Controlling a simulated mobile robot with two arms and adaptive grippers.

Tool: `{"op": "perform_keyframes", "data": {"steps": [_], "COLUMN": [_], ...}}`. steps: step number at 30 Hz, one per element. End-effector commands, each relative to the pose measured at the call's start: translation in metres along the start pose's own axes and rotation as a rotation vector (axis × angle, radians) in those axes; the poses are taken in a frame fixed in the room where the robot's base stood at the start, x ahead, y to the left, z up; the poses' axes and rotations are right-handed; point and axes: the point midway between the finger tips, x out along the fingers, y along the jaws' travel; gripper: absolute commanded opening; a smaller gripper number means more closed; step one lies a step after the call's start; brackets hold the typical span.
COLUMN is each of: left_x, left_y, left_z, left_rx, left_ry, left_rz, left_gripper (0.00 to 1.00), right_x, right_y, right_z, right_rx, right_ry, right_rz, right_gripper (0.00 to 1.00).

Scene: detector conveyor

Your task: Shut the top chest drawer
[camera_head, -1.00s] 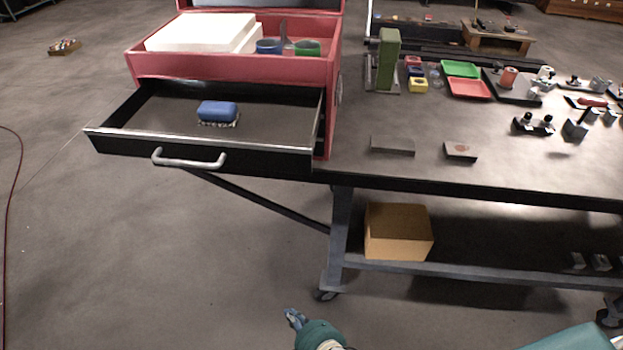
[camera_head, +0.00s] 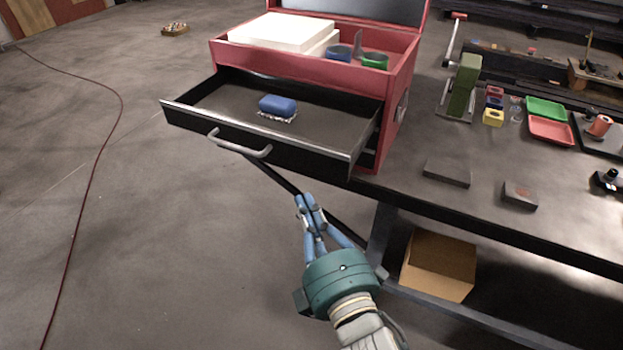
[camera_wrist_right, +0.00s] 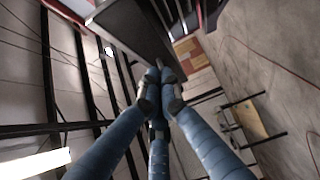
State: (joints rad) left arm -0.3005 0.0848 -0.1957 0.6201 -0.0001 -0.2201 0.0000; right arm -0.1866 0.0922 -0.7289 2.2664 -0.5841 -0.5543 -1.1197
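The red chest (camera_head: 312,78) stands on the left end of the workbench with its lid up. Its top drawer (camera_head: 330,157) is black with a pale metal rim and is pulled far out. The silver bar handle (camera_head: 238,146) is on the drawer's front. A blue block (camera_head: 277,104) lies inside the drawer on a small speckled base. My right gripper (camera_head: 307,201) is in front of and below the drawer, right of the handle and apart from it. Its blue fingers are together and empty; the fingertips also meet in the right wrist view (camera_wrist_right: 160,88). My left gripper is out of view.
The workbench (camera_head: 480,209) extends to the right, with two flat dark blocks, a green stand (camera_head: 462,90) and coloured trays on it. A cardboard box (camera_head: 439,265) sits on its lower shelf. The floor left of the drawer is open, crossed by a red cable (camera_head: 92,180).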

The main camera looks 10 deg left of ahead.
Motion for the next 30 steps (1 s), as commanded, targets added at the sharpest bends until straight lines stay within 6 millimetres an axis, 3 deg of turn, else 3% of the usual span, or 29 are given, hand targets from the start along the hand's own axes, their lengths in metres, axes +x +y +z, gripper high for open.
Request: {"op": "perform_keyframes", "data": {"steps": [6, 12, 30], "left_x": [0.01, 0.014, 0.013], "left_y": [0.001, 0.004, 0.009], "left_z": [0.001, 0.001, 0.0], "left_rx": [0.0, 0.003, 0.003], "left_ry": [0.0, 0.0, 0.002], "left_rz": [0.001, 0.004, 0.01], "left_gripper": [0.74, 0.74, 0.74], "right_x": [0.045, 0.062, 0.07], "right_y": [-0.001, -0.002, -0.001], "right_z": [0.002, 0.022, 0.031], "right_rx": [-0.001, 0.0, 0.0], "right_ry": [0.0, -0.001, -0.001], "right_rz": [0.002, -0.001, -0.002], "right_gripper": [0.0, 0.0, 0.0]}}
